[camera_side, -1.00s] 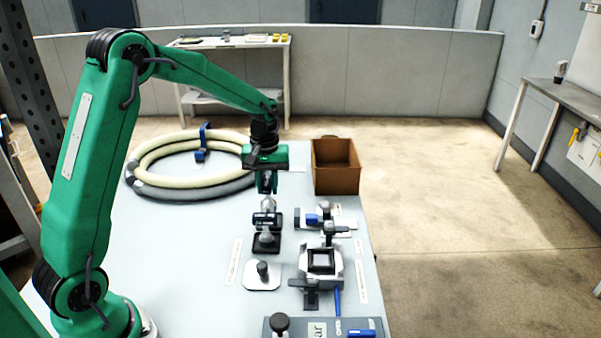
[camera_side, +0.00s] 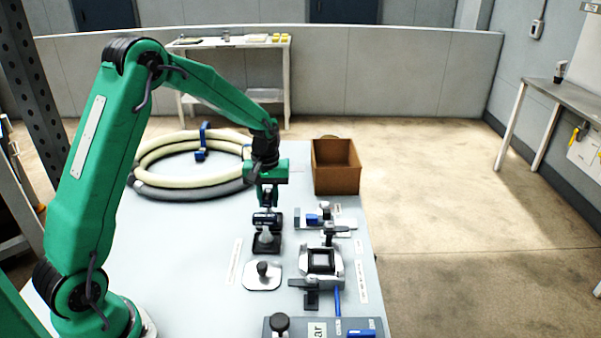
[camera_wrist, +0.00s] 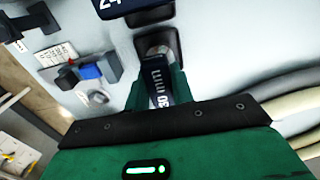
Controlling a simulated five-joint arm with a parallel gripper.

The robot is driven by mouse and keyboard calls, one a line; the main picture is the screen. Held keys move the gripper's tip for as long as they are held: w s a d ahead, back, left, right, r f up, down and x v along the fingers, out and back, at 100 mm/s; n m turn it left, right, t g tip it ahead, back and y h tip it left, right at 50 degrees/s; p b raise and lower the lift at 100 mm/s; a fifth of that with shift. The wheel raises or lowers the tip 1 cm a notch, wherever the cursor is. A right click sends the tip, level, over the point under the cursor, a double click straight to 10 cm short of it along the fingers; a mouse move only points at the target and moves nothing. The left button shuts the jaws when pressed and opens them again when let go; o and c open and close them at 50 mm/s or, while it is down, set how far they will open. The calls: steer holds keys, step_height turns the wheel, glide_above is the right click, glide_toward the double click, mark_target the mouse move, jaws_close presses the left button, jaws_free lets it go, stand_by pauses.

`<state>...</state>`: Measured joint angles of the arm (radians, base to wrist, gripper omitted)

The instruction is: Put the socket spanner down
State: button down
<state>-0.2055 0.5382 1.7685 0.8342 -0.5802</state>
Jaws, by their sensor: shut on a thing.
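My gripper (camera_side: 268,196) is shut on a dark blue socket spanner (camera_wrist: 157,88) marked 30 mm; the wrist view shows its green fingers (camera_wrist: 158,82) either side of it. The spanner's grey end points down at a black rest (camera_wrist: 172,42); I cannot tell whether it touches. In the side view the held spanner is mostly hidden.
A blue-tabbed slide fixture (camera_side: 312,218) is to the right. A brown box (camera_side: 336,178) and a coiled hose (camera_side: 190,190) lie behind. The table's left front is clear.

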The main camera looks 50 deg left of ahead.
steer(key=shift+f, duration=0.1)
steer(key=c, duration=1.2)
jaws_free()
step_height(320, 180, up, 12)
steer(key=shift+r, duration=0.2)
